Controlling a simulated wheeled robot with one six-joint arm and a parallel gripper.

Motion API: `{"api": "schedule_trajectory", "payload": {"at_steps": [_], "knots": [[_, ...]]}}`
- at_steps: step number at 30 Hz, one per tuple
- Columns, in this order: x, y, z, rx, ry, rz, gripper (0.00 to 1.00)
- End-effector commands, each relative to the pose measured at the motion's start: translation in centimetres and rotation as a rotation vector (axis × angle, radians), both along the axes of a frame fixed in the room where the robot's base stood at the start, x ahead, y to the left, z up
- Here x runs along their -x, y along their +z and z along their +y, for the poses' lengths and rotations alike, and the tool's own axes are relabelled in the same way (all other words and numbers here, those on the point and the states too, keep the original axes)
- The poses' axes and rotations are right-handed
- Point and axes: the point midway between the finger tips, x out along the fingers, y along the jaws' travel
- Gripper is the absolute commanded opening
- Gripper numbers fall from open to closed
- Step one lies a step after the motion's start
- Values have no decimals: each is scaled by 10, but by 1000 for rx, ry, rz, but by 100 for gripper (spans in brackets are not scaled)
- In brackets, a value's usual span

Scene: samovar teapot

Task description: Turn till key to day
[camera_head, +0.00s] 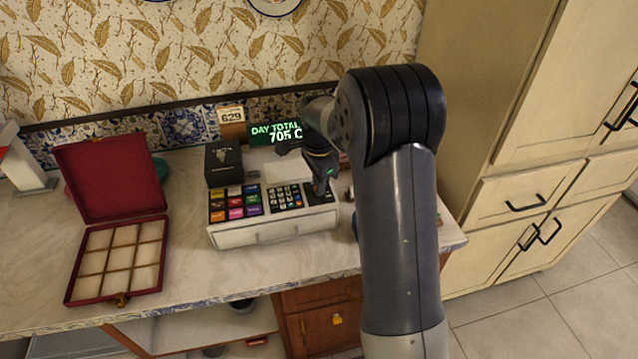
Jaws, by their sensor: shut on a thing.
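The till (265,232) is a cream cash register on the counter, with coloured buttons on the left and dark number keys to their right. Its drawer front is closed. Its green display (277,132) reads "DAY TOTAL" above "705 C", partly covered by my arm at the right. My gripper (321,188) points down at the right end of the till's top and is shut on the till key there. The key and its position marks are too small and hidden to make out.
An open red box (152,267) with empty compartments lies on the counter (190,290), left of the till. A black box (223,162) and a "629" sign (231,115) stand behind the till. Cream cupboards (520,205) stand at the right.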

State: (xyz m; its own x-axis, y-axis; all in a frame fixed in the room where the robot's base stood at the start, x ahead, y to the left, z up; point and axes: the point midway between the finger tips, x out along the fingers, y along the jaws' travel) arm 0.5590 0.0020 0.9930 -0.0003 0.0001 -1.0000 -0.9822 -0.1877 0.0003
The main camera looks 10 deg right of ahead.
Motion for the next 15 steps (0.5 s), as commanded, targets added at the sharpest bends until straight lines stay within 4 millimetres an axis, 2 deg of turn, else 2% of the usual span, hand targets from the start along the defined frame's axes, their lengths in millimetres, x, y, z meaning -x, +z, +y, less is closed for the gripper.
{"api": "schedule_trajectory", "payload": {"at_steps": [6, 15], "knots": [[0, 0, 0, 1, -121, -2, 0], [0, 1, 0, 1, -198, -2, 0]]}}
